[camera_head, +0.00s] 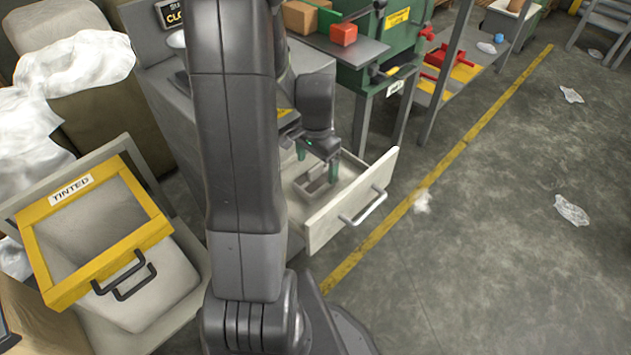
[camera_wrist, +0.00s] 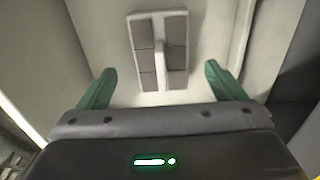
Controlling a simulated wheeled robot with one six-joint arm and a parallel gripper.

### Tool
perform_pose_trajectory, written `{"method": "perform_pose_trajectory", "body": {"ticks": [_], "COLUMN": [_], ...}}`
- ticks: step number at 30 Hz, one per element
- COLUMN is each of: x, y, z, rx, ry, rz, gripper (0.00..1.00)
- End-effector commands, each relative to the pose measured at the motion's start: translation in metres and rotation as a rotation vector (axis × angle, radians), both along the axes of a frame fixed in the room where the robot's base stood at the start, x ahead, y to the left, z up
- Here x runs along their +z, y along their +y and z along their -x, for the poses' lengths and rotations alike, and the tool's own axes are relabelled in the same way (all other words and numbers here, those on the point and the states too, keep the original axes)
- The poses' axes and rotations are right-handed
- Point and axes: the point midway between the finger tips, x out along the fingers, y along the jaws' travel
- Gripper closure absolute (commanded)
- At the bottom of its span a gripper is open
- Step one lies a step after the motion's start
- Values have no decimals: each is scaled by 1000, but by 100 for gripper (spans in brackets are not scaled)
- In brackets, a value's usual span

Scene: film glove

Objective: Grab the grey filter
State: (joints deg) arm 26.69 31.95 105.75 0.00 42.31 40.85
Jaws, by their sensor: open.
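The grey filter (camera_wrist: 146,50) lies on the floor of an open drawer. It is a flat piece with a pale frame, grey panels and a raised pale bar along its middle. In the head view the filter (camera_head: 319,184) shows small inside the drawer (camera_head: 345,205), partly hidden by my gripper. My gripper (camera_head: 318,170) points down over the drawer. In the wrist view its green fingers (camera_wrist: 158,85) are apart and empty, with the filter ahead of and between them. I cannot tell the exact height above it.
The drawer walls stand close around my gripper; its front has a metal handle (camera_head: 362,207). A yellow-framed bin marked TINTED (camera_head: 152,228) stands at left. A green machine (camera_head: 400,40) with a red block (camera_head: 343,34) stands behind. The floor at right is mostly clear, with plastic scraps (camera_head: 571,210).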

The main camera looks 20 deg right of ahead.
Motion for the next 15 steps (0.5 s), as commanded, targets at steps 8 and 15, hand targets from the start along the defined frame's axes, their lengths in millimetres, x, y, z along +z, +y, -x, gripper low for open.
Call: {"method": "perform_pose_trajectory", "body": {"ticks": [8,15], "x": [-38,-53], "y": [2,1], "z": [-1,-1], "rx": [1,1], "ry": [3,0], "rz": [-1,0], "gripper": [11,11]}}
